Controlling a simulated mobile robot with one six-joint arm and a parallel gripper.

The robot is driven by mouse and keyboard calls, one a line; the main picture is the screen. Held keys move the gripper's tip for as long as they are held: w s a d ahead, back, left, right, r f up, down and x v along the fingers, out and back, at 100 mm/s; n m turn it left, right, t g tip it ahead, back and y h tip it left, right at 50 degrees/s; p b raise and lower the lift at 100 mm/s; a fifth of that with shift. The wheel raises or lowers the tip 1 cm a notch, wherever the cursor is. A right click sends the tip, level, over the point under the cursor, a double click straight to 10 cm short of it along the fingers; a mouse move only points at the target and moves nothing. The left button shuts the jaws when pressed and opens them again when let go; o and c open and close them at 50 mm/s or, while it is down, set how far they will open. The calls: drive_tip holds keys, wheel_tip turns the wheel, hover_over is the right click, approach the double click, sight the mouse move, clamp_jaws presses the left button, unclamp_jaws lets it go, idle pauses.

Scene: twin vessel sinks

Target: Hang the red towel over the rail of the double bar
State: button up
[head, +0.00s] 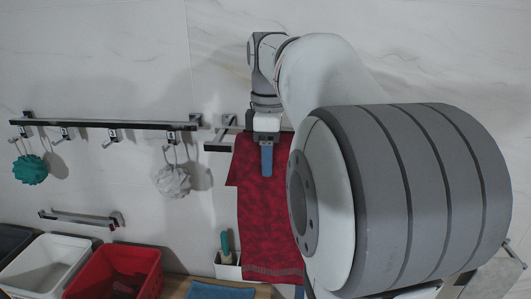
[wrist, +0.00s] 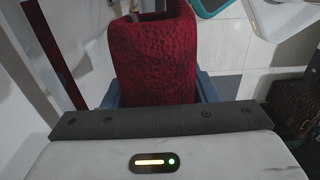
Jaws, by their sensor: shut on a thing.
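The red towel (head: 266,215) hangs down the wall below my gripper (head: 267,160), with a grey band near its lower edge. My gripper is shut on the towel's upper part. In the wrist view the red towel (wrist: 152,65) fills the space between the blue fingers of my gripper (wrist: 160,92). The double bar (head: 218,146) shows its left end and bracket just left of the towel. The rest of the double bar is hidden behind the towel and my arm. I cannot tell whether the towel lies over a rail or in front of it.
A long hook rail (head: 105,124) at left carries a teal pouf (head: 30,169) and a grey pouf (head: 173,181). A short bar (head: 80,217) is below. A white bin (head: 45,262), a red bin (head: 118,272) and a cup with a brush (head: 226,258) stand under these.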

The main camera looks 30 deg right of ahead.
drive_tip(key=shift+f, duration=0.15)
drive_tip(key=o, duration=1.6)
drive_tip(key=shift+c, duration=0.2)
wheel_tip(320, 180, up, 8)
drive_tip(key=shift+f, duration=0.1)
